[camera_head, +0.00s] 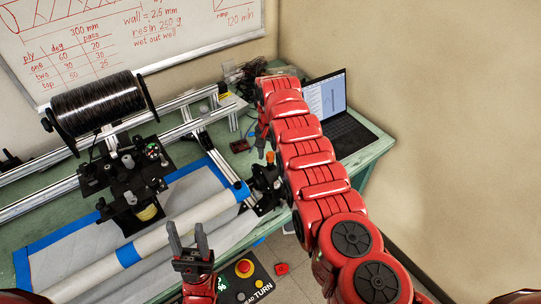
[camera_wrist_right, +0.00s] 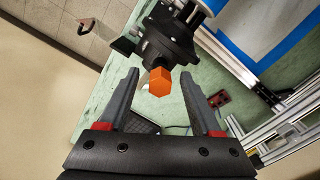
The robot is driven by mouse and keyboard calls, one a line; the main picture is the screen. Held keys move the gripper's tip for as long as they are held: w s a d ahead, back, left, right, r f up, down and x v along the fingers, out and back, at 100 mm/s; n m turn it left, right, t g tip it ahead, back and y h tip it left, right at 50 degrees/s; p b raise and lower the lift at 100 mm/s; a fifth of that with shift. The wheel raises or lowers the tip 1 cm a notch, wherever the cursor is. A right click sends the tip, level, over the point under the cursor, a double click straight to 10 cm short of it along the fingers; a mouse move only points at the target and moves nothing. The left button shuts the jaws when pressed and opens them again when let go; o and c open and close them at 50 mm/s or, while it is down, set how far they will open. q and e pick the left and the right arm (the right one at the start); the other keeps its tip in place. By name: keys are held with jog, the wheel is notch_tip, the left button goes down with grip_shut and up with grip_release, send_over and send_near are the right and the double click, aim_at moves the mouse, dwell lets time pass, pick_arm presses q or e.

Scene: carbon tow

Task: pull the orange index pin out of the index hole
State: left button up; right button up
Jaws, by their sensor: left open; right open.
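The orange index pin (camera_wrist_right: 160,82) shows in the right wrist view as a blocky orange knob on a black round fitting (camera_wrist_right: 168,42). Its shaft and the index hole are hidden. In the head view the orange pin (camera_head: 270,157) is small, beside the end of the white tube. My right gripper (camera_wrist_right: 160,80) is open; in the wrist view the knob appears between its fingertips, with gaps on both sides and no contact visible. In the head view the right gripper (camera_head: 265,140) is just above the knob, partly hidden by my arm. My left gripper (camera_head: 187,232) is open and empty in front of the tube.
The white tube (camera_head: 180,228) with blue tape lies along the green bench (camera_head: 175,163). A black tow spool (camera_head: 98,105) and metal rails stand at the back left. A laptop (camera_head: 340,115) is at the right. A control box with a red button (camera_head: 243,267) is near the front.

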grip_shut()
jog(key=shift+r, duration=0.15)
dwell(0.4)
